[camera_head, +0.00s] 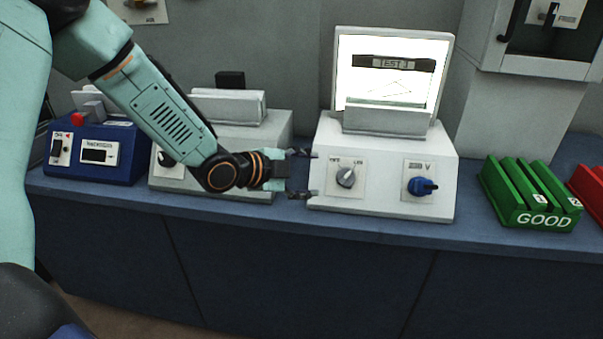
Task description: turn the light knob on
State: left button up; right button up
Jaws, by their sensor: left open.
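A white test box (385,205) with a lit screen stands on the blue bench. A grey round knob (346,177) sits on a white label plate at the left of its front panel. A blue knob (421,187) sits to the right under a voltage label. The small writing on the plates is hard to read. My left gripper (303,173) is open and empty. Its fingertips are at the left edge of the box, to the left of the grey knob, and it does not hold the knob. My right gripper is not in view.
A grey device (270,130), partly hidden by my left arm, and a blue device (118,165) stand to the left. A green "GOOD" rack (530,195) and a red rack (590,190) stand to the right. A cabinet (540,40) hangs above. The blue bench (330,228) has a narrow clear front strip.

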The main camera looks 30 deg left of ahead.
pick_arm(q)
jog(key=shift+v, duration=1)
jog(key=s+d+f+n+g+y+b, duration=0.25)
jog(key=s+f+n+g+y, duration=0.2)
jog(key=s+f+n, duration=1.2)
jog(key=s+f+g+b, duration=0.1)
jog(key=s+f+g, duration=0.2)
jog(key=s+f, duration=0.4)
jog(key=s+f+n+g+y+b, duration=0.1)
jog(key=s+f+g, duration=0.2)
jog(key=s+f, duration=0.5)
jog(key=s, duration=0.6)
jog(key=shift+d+g, duration=0.3)
jog(key=shift+g, duration=0.05)
